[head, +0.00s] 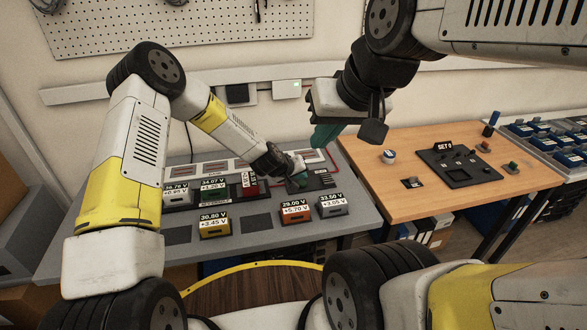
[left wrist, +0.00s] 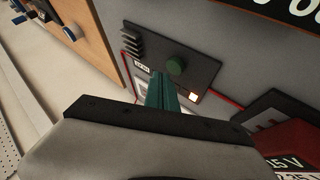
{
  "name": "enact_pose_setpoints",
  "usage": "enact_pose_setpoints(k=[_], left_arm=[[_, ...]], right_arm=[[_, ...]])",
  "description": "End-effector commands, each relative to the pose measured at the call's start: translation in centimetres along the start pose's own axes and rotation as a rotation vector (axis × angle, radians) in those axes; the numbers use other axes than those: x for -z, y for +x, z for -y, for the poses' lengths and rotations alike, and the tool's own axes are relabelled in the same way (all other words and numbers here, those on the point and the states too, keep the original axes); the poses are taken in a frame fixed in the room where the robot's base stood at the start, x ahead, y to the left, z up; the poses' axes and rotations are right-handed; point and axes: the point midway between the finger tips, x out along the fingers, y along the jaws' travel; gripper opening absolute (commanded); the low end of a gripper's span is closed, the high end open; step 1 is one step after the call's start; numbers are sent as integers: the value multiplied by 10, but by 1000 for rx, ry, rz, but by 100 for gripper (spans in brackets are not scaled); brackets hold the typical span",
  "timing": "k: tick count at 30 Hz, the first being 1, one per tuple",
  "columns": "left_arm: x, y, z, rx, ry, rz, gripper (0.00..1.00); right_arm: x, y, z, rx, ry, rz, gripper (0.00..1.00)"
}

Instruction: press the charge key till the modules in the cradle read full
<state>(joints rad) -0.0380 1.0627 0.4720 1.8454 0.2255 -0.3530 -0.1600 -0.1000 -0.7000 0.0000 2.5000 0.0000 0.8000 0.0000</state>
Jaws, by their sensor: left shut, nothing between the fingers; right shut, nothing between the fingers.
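The charger panel (head: 322,181) is a dark plate on the grey bench, with a red cable along its edge. In the left wrist view the panel (left wrist: 205,62) has a round green knob (left wrist: 176,66), a small lit square (left wrist: 193,97) and dark fins. My left gripper (head: 303,178) is shut and empty over the panel; its green fingers (left wrist: 163,92) point at it. I cannot tell whether they touch it. The cradle (head: 190,206) holds modules reading about 38.78 V (head: 176,196), 34.07 V (head: 213,196) and a red one (head: 249,185). My right gripper (head: 324,136) is shut and empty above the bench.
A wooden table (head: 400,201) with a black set panel (head: 460,167) stands at right. A pegboard wall is behind.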

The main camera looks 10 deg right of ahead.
Motion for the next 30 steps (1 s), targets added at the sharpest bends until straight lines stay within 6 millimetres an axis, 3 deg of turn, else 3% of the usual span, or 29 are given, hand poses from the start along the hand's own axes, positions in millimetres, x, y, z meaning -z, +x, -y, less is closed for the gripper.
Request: enact_pose_setpoints(k=[30], left_arm=[[-4, 6, 4, 0, 0, 0, 0]], right_arm=[[0, 0, 0, 0, 0, 0, 0]])
